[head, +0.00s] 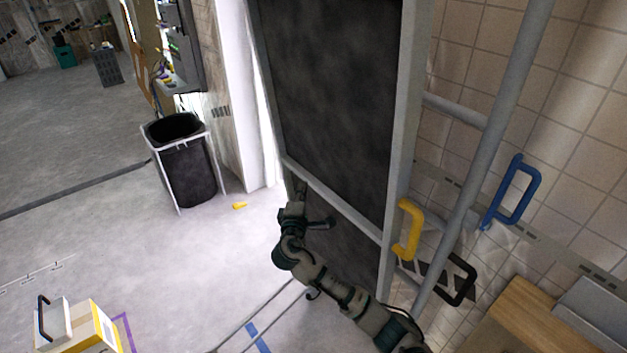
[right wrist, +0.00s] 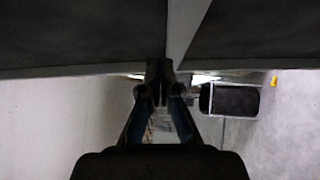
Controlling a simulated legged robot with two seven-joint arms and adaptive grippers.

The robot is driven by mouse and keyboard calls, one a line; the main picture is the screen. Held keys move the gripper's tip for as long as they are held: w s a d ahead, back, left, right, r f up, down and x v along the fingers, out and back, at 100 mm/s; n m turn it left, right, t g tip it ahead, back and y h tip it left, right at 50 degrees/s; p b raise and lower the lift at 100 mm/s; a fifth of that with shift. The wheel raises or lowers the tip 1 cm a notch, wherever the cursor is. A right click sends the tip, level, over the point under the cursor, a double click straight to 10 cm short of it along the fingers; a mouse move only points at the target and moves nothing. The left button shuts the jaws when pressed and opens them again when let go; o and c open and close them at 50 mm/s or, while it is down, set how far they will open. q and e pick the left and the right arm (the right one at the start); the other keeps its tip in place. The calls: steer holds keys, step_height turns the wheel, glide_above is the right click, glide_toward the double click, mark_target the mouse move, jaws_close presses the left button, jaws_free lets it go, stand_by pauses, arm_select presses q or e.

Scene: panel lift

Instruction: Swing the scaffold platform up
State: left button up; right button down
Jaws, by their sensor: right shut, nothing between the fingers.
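The scaffold platform (head: 325,85) is a dark panel in a grey frame with a crossbar, and it stands steeply upright in the head view. Its dark underside or face and grey bar also show across the top of the right wrist view (right wrist: 80,35). My right gripper (head: 298,190) is at the panel's lower left edge, its arm reaching across in front of the lower part. In the right wrist view its fingertips (right wrist: 160,68) are together and empty, right at the frame edge; whether they touch it I cannot tell. My left gripper is not in view.
A yellow handle (head: 411,229), a black handle (head: 462,281) and a blue handle (head: 515,192) are near the grey post (head: 487,150) at right. A black bin (head: 186,170) stands left of the panel. A box (head: 78,328) lies bottom left. The floor between is mostly clear.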

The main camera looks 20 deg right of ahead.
mark_target(314, 174)
steer(key=w+d, duration=0.1)
steer(key=w+d+p, duration=0.1)
steer(key=d, duration=0.1)
steer(key=shift+r, duration=0.35)
steer(key=shift+d, duration=0.1)
steer(key=shift+d+f, duration=0.1)
steer(key=shift+d, duration=0.15)
